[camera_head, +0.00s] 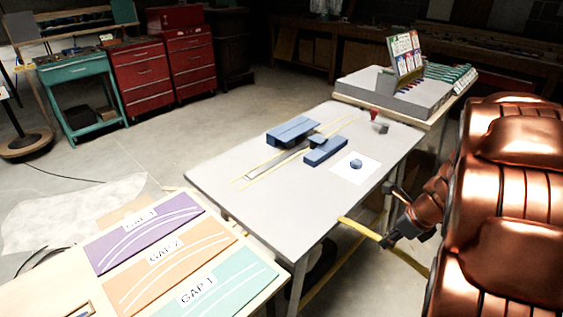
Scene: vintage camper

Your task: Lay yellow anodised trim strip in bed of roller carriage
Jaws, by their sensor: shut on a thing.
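My gripper (388,241) is at the right, just off the right edge of the grey table. It is shut on the yellow trim strip (360,228), which sticks out to the left towards the table edge. I cannot tell where the strip's other end lies, because yellow lines on the floor run behind it. On the table, two blue blocks (293,131) (325,152) flank a long grey bar between thin yellow lines. A small blue piece (316,139) sits between the blocks. This group looks like the roller carriage, but its bed cannot be made out clearly.
A white sheet with a blue knob (356,164) lies near the table's right edge. A small red part (374,115) is behind it. A grey rack with cards (405,60) stands at the far end. Coloured GAP panels (168,255) lie at front left. The near tabletop (265,215) is clear.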

